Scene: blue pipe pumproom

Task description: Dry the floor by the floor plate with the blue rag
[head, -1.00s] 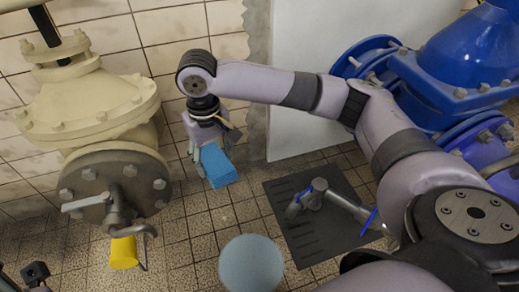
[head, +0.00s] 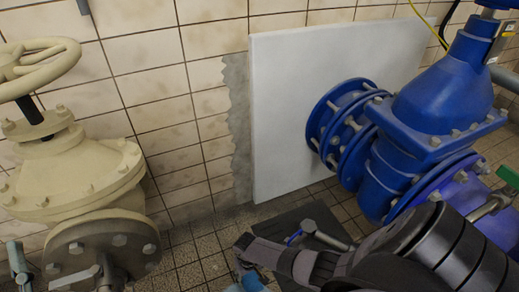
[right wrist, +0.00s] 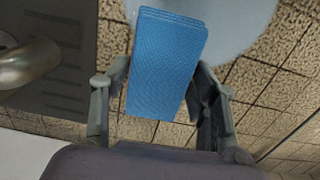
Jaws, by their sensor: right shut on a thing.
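My right gripper (right wrist: 160,85) is shut on the blue rag (right wrist: 168,60), a folded block between its two fingers in the right wrist view. In the head view the right gripper (head: 248,276) is at the bottom edge, mostly cut off, with a bit of blue below it. The dark floor plate (head: 290,223) lies below the white panel, partly hidden by my right arm. It also shows at the left of the right wrist view (right wrist: 50,88). A pale blue rounded patch (right wrist: 240,22) is behind the rag, beside the plate; I cannot tell its height.
A cream valve (head: 75,180) with a handwheel stands at the left. A large blue valve and pipe (head: 415,120) fill the right. A grey-handled fitting (head: 325,236) is over the plate. Tiled floor shows between.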

